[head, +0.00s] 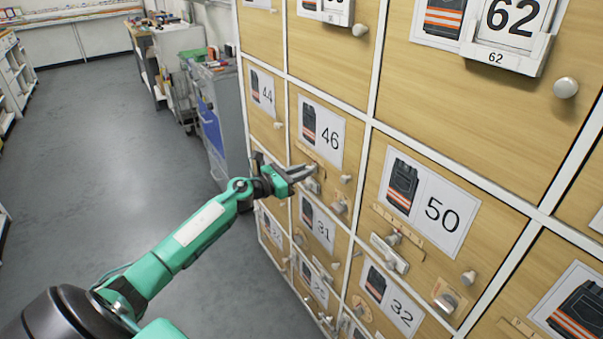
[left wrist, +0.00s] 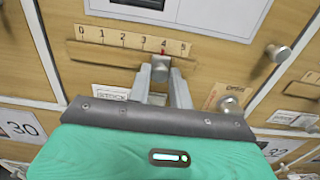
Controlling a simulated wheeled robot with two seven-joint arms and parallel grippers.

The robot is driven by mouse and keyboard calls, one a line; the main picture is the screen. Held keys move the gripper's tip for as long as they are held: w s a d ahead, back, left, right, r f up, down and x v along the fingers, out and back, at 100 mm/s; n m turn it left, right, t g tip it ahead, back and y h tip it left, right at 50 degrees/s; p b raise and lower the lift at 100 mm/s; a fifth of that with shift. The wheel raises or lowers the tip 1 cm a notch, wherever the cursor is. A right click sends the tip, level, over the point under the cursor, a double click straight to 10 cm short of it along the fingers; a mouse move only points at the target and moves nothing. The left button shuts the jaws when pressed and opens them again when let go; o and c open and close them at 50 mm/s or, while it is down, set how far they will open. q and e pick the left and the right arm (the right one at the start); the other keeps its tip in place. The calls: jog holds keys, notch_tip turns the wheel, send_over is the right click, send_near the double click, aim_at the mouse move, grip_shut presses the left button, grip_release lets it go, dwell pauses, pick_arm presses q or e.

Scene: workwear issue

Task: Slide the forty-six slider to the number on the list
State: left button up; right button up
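The forty-six door (head: 335,105) carries a sheet with a picture of dark trousers and the number 46 (head: 329,135). In the left wrist view its slider scale (left wrist: 110,37) is a wooden strip marked 0 to 5. The grey slider knob (left wrist: 160,68) has a red pointer standing at about 4. My left gripper (left wrist: 160,76) has one finger on each side of the knob and appears closed on it. In the head view my left gripper (head: 306,171) reaches the door below its sheet. My right gripper is not in view. I cannot make out a list.
A round door knob (left wrist: 278,53) stands right of the scale. The floor (head: 120,130) at left is clear.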

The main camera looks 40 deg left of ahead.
pick_arm(q)
jog(key=o, duration=0.3)
jog(key=shift+o, duration=0.2)
jog(key=b+v, duration=0.1)
jog(key=v, duration=1.3)
jog(key=shift+b, duration=0.4)
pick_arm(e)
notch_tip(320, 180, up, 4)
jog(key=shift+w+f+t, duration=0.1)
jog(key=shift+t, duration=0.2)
pick_arm(q)
jog(key=shift+w, duration=0.1)
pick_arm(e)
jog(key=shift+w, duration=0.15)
pick_arm(q)
jog(key=shift+f, duration=0.1)
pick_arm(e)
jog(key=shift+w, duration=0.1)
